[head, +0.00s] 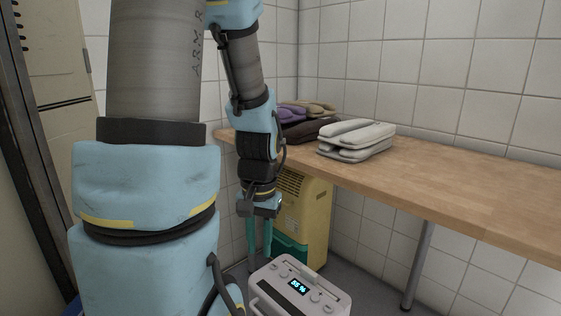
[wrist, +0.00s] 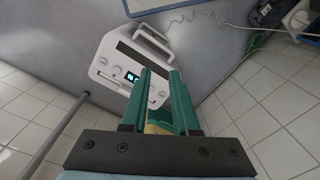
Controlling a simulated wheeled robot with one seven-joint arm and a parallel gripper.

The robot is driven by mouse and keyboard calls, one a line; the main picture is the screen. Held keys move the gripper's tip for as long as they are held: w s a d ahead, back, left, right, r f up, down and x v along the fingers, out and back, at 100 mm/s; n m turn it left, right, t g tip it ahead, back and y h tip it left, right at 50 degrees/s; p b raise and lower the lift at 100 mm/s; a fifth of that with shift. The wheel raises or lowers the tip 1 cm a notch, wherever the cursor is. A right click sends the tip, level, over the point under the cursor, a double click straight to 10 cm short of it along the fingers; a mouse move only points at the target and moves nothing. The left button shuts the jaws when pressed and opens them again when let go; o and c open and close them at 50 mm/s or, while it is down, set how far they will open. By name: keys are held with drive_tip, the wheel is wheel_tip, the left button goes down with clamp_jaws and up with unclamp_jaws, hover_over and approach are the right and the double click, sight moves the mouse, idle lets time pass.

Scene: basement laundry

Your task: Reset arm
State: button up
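My arm reaches from the left of the head view, and my gripper (head: 259,258) hangs with its teal fingers pointing down, below the level of the wooden worktop. The two fingers stand apart with a gap between them. In the wrist view my gripper (wrist: 158,78) shows the same gap, and I see nothing held in it. A pale grey appliance with a lit display (head: 301,289) stands close by, lower right of the fingers. It also shows beyond the fingertips in the wrist view (wrist: 118,62). I cannot tell whether the fingers touch it.
A yellow and green unit (head: 308,215) stands beneath. A metal leg (head: 417,265) supports the worktop. A locker (head: 50,60) is at left.

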wheel_tip(320, 180, up, 31)
drive_tip(key=a+n+t+p, duration=0.1)
drive_tip(key=a+n+p, duration=0.1)
drive_tip(key=p, duration=2.6)
drive_tip(key=shift+w+h, duration=0.3)
drive_tip(key=shift+w, duration=0.15)
drive_tip(key=shift+a+f, duration=0.1)
drive_tip(key=shift+f, duration=0.05)
